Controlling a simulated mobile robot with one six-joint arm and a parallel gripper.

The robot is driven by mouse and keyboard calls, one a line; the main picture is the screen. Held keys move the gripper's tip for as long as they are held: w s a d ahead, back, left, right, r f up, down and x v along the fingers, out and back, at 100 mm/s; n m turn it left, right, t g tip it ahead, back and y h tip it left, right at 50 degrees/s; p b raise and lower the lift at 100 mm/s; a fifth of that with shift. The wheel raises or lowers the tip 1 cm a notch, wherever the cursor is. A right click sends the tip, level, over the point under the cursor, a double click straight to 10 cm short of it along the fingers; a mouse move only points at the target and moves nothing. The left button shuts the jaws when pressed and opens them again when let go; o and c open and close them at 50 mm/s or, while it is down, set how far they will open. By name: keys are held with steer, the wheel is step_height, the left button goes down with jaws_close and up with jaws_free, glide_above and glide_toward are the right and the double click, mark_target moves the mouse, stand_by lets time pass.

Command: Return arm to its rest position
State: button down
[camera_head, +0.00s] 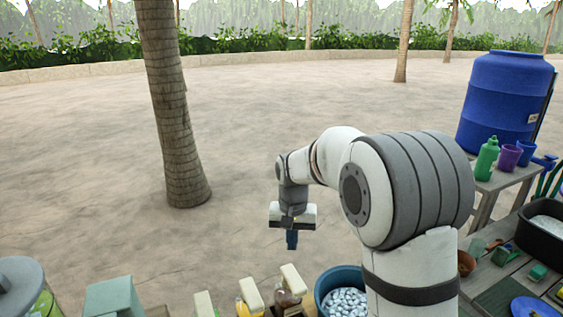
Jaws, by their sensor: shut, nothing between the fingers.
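My gripper (292,240) hangs at the middle of the view, in front of open sandy ground. It points down with its dark blue fingers together, and I see nothing held in it. My white and grey arm rises from the lower right, bends at a large ribbed joint and reaches left to the gripper. The arm hides part of the ground and table behind it.
A blue bowl (323,289) of pale pebbles and several pale-topped bottles (250,295) stand below the gripper. A palm trunk (172,110) rises at left. At right, a blue barrel (503,95), a green bottle (487,158) and a purple cup (510,157) stand on a table.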

steer(key=s+d+t+b, duration=0.1)
steer(key=s+d, duration=0.2)
steer(key=s, duration=0.5)
steer(key=s+d+r+n+t+b, duration=0.1)
steer(key=s+d, duration=0.3)
steer(key=s, duration=0.5)
steer(key=s+d+t+b, duration=0.1)
steer(key=s+d, duration=0.3)
steer(key=s, duration=0.5)
steer(key=shift+s+d+r+b, duration=0.2)
steer(key=shift+r+b, duration=0.1)
steer(key=shift+b, duration=0.3)
